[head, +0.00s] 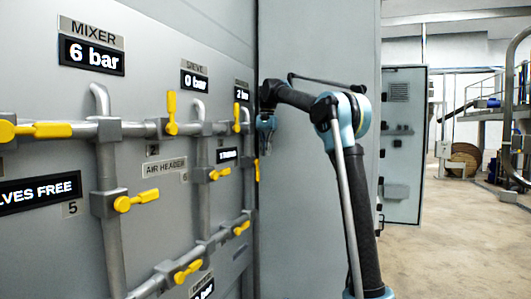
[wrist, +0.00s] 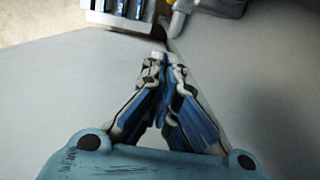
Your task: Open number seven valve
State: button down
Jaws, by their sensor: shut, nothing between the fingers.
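A grey wall panel (head: 140,240) in the head view carries grey pipes with several yellow valve handles. At the panel's far right are a near-upright yellow handle (head: 237,117) and another upright one (head: 257,168). My gripper (head: 264,152) is at the panel's right edge, near these handles; whether it touches one cannot be told. In the wrist view my gripper (wrist: 162,60) is shut and empty. Beyond its fingertips show a grey pipe fitting (wrist: 225,7) and a bit of yellow (wrist: 165,18).
Displays read 6 bar (head: 91,55), 0 bar (head: 194,81) and 2 bar (head: 241,94). Other yellow handles stand at the left (head: 45,130) and bottom (head: 187,271). A grey cabinet (head: 404,145) stands behind my arm. Open floor (head: 450,240) lies to the right.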

aim_at(257, 171)
jog(key=s+a+f, duration=0.1)
jog(key=s+f, duration=0.3)
jog(key=f, duration=0.3)
jog(key=shift+s+a+f, duration=0.2)
jog(key=shift+s+f, duration=0.05)
jog(key=shift+f, duration=0.15)
jog(key=shift+s, duration=0.1)
jog(key=shift+s+a+f, duration=0.25)
jog(key=shift+s+f, duration=0.25)
jog(key=shift+s, duration=0.2)
jog(key=shift+w, duration=0.1)
